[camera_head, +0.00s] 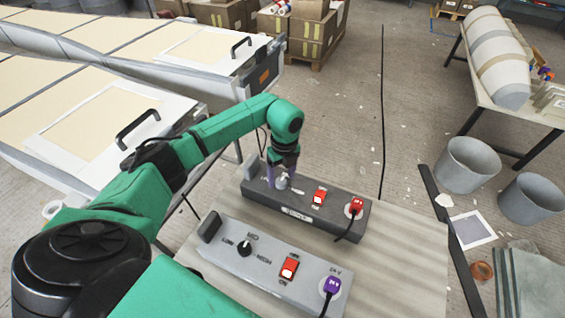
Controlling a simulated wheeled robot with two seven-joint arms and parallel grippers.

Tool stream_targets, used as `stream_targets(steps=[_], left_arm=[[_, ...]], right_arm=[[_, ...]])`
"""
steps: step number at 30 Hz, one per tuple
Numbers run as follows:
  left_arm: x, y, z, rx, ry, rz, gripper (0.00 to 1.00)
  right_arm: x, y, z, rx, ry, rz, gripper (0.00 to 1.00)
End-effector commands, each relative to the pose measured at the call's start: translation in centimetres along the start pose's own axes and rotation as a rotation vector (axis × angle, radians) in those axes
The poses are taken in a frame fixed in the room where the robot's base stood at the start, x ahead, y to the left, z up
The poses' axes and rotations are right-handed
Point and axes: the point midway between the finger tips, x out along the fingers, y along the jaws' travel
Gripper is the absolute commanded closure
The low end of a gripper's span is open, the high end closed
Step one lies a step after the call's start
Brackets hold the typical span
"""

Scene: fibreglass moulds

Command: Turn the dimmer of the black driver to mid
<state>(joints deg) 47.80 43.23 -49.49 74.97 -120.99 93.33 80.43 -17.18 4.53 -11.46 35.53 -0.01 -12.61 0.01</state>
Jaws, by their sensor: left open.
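The black driver (327,215) is the dark box at the back of the bench, with a red rocker switch (319,196) and a red plug (355,205). Its dimmer is a pale knob (282,184) near the box's left end. My left gripper (281,181) points down at this knob, its fingers open on either side of it. I cannot tell whether they touch it. The gripper hides the dial labels, and the knob's setting cannot be read. My right gripper does not show.
A light grey driver (262,268) lies nearer, with a black knob (244,248) marked LOW, MID, HIGH, a red switch (289,268) and a purple plug (331,287). The wooden bench top (400,270) is bare on the right. Grey buckets (467,165) stand beyond.

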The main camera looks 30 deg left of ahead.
Motion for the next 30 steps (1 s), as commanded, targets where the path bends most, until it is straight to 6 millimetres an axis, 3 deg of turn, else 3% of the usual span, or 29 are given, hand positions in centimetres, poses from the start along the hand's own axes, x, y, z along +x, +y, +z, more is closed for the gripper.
stream_targets(steps=[5, 12, 15, 20, 30], left_arm=[[-3.5, -0.1, 0.1, -0.001, -0.003, -0.006, 0.27], [-10.4, -0.1, 0.1, -0.001, -0.004, -0.007, 0.27], [-12.4, -0.1, 0.0, -0.001, -0.002, -0.004, 0.27], [-13.8, 0.0, 0.0, 0.000, -0.001, -0.002, 0.27], [-13.8, 0.0, 0.0, -0.001, -0.001, -0.001, 0.27]], right_arm=[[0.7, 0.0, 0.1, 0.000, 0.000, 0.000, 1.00], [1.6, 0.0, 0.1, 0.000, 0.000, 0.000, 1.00], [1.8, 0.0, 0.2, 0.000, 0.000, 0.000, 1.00], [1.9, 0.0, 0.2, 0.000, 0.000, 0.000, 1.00], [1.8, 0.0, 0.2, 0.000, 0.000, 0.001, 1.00]])
